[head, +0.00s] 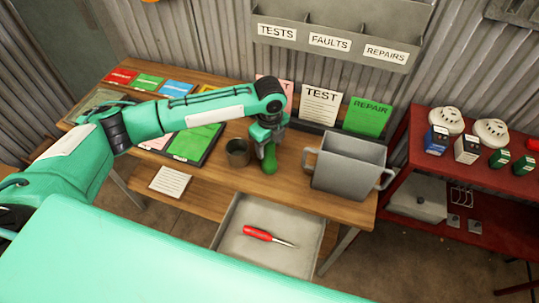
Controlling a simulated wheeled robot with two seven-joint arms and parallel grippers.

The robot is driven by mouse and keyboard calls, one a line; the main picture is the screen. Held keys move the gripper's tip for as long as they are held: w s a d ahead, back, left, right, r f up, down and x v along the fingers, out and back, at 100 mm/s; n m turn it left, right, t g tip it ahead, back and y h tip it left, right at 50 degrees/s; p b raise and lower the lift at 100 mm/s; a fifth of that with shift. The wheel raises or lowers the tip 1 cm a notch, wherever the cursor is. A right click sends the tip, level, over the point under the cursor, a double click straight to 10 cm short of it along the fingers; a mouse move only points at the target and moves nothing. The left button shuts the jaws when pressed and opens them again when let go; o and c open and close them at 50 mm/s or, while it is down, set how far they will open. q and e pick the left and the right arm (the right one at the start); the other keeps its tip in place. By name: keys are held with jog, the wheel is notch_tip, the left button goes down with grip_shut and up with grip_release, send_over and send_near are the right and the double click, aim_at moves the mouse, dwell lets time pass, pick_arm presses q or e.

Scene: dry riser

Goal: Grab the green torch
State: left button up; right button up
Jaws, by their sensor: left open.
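The green torch (269,161) stands upright on the wooden table, between a dark cup (238,152) and a grey two-handled bin. My left arm reaches in from the left, and my left gripper (266,144) points down right at the torch. The gripper is open, and its fingers and wrist hide the upper part of the torch. I cannot tell whether the fingers touch it. My right gripper is not in view.
The grey bin (347,163) stands right of the torch. An open drawer (232,232) below holds a red-handled screwdriver (267,237). Cards and a TEST sheet (320,105) stand behind. A red shelf (413,130) with detectors and boxes is at right.

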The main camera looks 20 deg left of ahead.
aim_at(269, 163)
pick_arm(q)
jog(key=shift+f+p, duration=0.4)
jog(key=shift+f, duration=1.25)
jog(key=c, duration=1.1)
jog(key=shift+c, duration=0.3)
jog(key=shift+w+r, duration=0.1)
jog(key=shift+r, duration=0.05)
